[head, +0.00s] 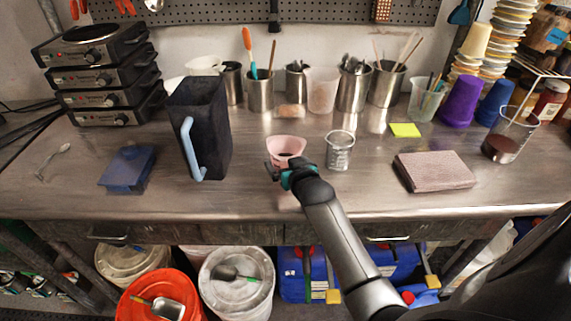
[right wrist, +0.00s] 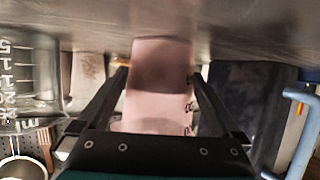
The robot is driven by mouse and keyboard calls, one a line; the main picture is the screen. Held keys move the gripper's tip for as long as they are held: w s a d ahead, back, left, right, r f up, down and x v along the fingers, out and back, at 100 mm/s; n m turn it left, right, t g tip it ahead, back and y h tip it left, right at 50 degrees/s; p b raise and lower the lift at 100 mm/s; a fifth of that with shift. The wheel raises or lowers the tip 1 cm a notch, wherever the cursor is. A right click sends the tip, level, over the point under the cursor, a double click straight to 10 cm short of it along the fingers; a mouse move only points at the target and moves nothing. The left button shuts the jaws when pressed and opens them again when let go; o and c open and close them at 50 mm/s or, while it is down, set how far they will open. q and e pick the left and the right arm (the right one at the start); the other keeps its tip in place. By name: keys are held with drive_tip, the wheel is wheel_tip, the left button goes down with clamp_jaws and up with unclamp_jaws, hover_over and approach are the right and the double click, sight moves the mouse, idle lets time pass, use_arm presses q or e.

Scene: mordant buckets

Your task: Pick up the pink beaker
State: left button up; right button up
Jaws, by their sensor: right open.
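The pink beaker (head: 286,146) stands upright on the metal bench, in the middle of the head view, with something dark inside. My right gripper (head: 283,171) is at its near side, low over the bench. In the right wrist view the pink beaker (right wrist: 155,105) lies between the two dark fingers of the open right gripper (right wrist: 160,78). A gap shows between the beaker and at least the left finger; I cannot tell whether the right finger touches it. My left gripper is not in view.
A graduated beaker (head: 340,152) stands close on the right, a tall dark pitcher (head: 207,115) with a blue handle on the left. Metal cups (head: 354,90) line the back.

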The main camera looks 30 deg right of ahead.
drive_tip(key=shift+w, duration=0.1)
drive_tip(key=c, duration=1.2)
drive_tip(key=shift+c, duration=0.2)
drive_tip(key=shift+r, duration=0.15)
